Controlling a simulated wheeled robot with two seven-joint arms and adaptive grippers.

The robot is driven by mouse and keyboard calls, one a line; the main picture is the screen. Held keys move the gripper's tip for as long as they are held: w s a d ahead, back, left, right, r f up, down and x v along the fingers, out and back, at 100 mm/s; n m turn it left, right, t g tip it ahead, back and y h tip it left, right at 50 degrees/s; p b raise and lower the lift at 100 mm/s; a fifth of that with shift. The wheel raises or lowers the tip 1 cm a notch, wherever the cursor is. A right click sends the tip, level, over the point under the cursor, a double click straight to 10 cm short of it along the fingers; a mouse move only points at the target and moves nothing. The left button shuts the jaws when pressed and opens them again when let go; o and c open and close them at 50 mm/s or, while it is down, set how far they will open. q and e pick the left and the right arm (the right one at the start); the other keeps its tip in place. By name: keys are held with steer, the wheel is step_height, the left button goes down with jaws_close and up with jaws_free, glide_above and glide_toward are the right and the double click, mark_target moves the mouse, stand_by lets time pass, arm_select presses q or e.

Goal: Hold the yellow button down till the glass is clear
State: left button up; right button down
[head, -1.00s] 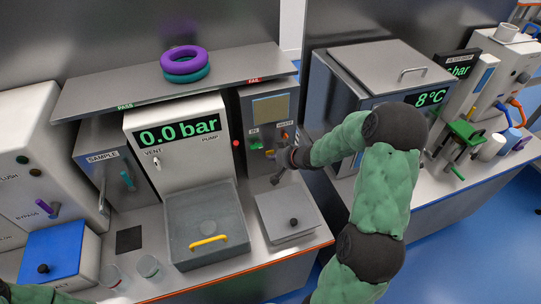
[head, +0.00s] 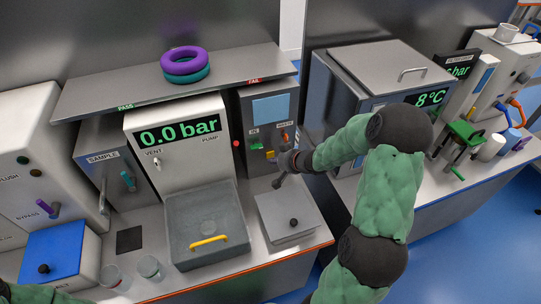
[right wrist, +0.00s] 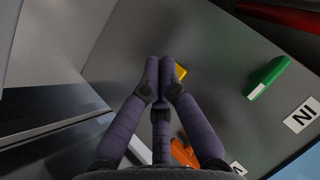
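The yellow button (head: 271,154) is on the grey panel at the back, and part of it shows in the right wrist view (right wrist: 181,72) just beyond my fingertips. The glass (head: 270,108) at the top of that panel is an even pale blue and looks clear. My right gripper (head: 277,158) is at the panel, right beside the yellow button, with its fingers closed together and nothing between them. In the right wrist view its fingertips (right wrist: 162,62) overlap the button's edge; I cannot tell if they touch it. My left gripper is out of view.
A green switch (head: 256,146) and an orange lever (head: 285,136) are on the same panel close to the button. A shelf (head: 120,92) with purple and teal rings overhangs the left. A grey lidded box (head: 275,226) stands below the panel.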

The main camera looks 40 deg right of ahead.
steer(key=shift+s+a, duration=0.25)
steer(key=shift+s, duration=0.55)
steer(key=shift+s+a, duration=0.3)
steer(key=shift+s, duration=0.55)
steer(key=shift+s+a, duration=0.25)
steer(key=shift+s, duration=0.55)
